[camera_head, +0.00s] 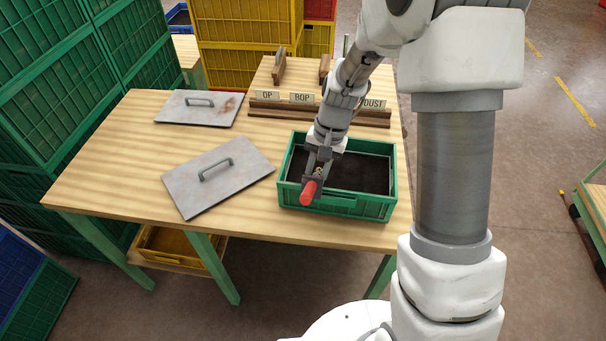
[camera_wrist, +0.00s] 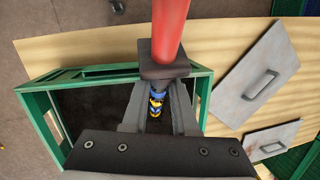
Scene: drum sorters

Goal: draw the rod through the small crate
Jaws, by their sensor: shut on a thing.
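The rod has a red grip (camera_head: 308,192) and, in the wrist view, a narrower end with blue, yellow and black bands (camera_wrist: 157,103). My gripper (camera_head: 316,178) is shut on the rod, and its jaws (camera_wrist: 163,70) close around it just below the red part. The small green crate (camera_head: 345,207) stands at the right front of the table with a dark fill (camera_head: 362,172) inside. My gripper is over the crate's front left part, with the red grip in front of the near wall in the picture. I cannot tell whether the banded end touches the fill.
Two grey lids with handles, a near one (camera_head: 220,176) and a far stained one (camera_head: 199,108), lie on the table (camera_head: 105,165) left of the crate. Behind the crate is a wooden rack (camera_head: 285,109) with label cards. Tall green and yellow crates stand behind the table.

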